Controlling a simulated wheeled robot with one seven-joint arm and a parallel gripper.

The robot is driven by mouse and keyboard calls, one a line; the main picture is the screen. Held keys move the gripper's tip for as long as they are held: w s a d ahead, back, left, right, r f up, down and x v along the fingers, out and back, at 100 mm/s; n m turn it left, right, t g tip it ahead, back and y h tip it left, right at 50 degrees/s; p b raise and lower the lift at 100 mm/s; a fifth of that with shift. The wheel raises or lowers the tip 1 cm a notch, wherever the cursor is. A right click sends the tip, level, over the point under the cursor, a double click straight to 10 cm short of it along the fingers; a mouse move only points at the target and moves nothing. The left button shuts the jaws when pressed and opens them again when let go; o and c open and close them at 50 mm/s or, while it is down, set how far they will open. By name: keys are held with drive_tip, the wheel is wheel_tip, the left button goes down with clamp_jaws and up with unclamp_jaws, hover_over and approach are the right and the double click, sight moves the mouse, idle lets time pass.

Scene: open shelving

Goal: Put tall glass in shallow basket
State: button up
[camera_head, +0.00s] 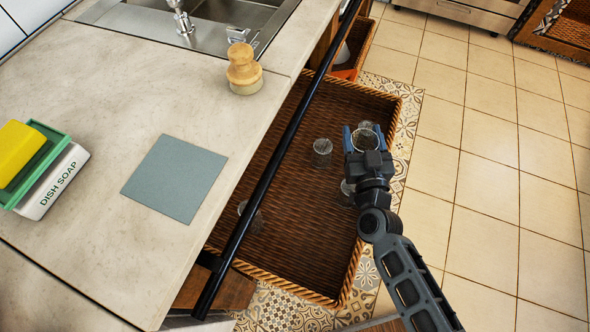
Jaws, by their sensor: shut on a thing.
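My gripper (364,137) is shut on a clear glass (367,134), whose round rim shows between the blue-grey fingers. Most of this glass is hidden by the fingers and wrist. My gripper and the glass are over the right part of the shallow brown wicker basket (335,95). I cannot tell how high the glass is above the basket floor. Other clear glasses are in the basket: one (322,152) left of my gripper, one (347,187) partly behind my wrist, and one (256,218) near the black rail.
A black rail (275,165) runs along the counter edge, over the basket's left side. Tiled floor (475,190) lies open at right.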

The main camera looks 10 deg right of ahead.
drive_tip(key=w+d+f+m+g+h+b, duration=0.3)
drive_tip(key=d+f+m+h+b, duration=0.1)
drive_tip(key=d+f+h+b, duration=0.25)
drive_tip(key=w+a+f+m+b, duration=0.1)
drive_tip(key=w+a+f+b, duration=0.3)
drive_tip(key=a+f+b, duration=0.4)
drive_tip(key=shift+a+f+h, duration=0.35)
drive_tip(key=shift+a+f, duration=0.95)
drive_tip(key=shift+a, duration=0.1)
drive_tip(key=shift+f, duration=0.15)
drive_tip(key=o, duration=1.5)
drive_tip(key=shift+o, duration=0.2)
drive_tip(key=p+v, duration=0.2)
drive_tip(key=v, duration=1)
drive_tip(key=shift+r, duration=0.25)
